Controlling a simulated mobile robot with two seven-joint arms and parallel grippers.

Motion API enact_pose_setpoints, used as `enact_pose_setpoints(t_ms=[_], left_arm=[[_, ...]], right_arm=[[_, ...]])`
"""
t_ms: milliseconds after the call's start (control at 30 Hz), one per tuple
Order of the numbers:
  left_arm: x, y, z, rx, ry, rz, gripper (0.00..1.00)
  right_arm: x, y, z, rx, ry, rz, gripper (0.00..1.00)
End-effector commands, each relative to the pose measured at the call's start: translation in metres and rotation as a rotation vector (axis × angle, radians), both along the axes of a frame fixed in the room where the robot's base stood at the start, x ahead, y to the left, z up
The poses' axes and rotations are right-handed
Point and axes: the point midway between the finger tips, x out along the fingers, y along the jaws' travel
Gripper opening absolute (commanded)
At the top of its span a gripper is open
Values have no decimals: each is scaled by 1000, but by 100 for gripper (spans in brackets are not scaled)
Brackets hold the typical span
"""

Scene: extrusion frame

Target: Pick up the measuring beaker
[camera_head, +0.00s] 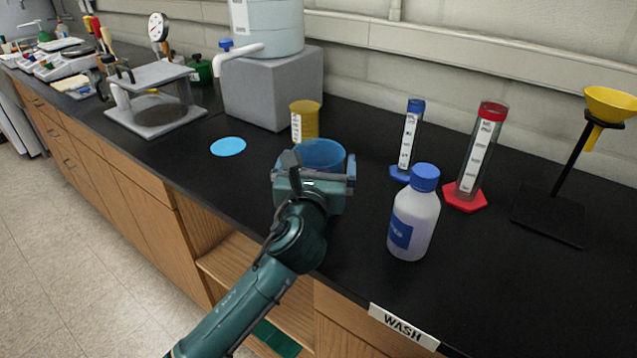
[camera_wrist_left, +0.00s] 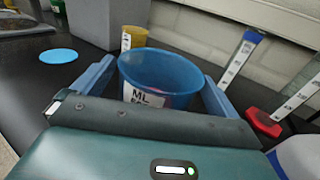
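A blue beaker (camera_head: 323,152) with a white label marked "ML" stands on the black bench, and it also fills the middle of the left wrist view (camera_wrist_left: 160,75). My left gripper (camera_head: 319,167) reaches over the bench from the front, its fingers spread wide. One finger is on each side of the blue beaker, close to its wall. The gripper looks open; contact is not visible. The gripper body hides the beaker's lower part. A yellow beaker (camera_head: 305,119) with a white label stands just behind. My right gripper is not in view.
A white bottle with blue cap (camera_head: 413,220) stands right of my gripper. Behind it are a blue-based cylinder (camera_head: 407,140), a red-based cylinder (camera_head: 476,155) and a yellow funnel (camera_head: 610,103) on a stand. A grey block (camera_head: 272,90) stands behind left. A blue disc (camera_head: 228,146) lies left.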

Motion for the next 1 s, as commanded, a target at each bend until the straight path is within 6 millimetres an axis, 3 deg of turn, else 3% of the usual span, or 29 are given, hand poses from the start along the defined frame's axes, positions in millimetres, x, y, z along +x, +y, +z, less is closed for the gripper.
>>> enact_pose_setpoints(t_ms=[700,1000], left_arm=[[-1,0,-1,1,1,0,39],[-1,0,1,1,-2,-1,37]], right_arm=[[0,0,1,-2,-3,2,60],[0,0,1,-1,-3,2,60]])
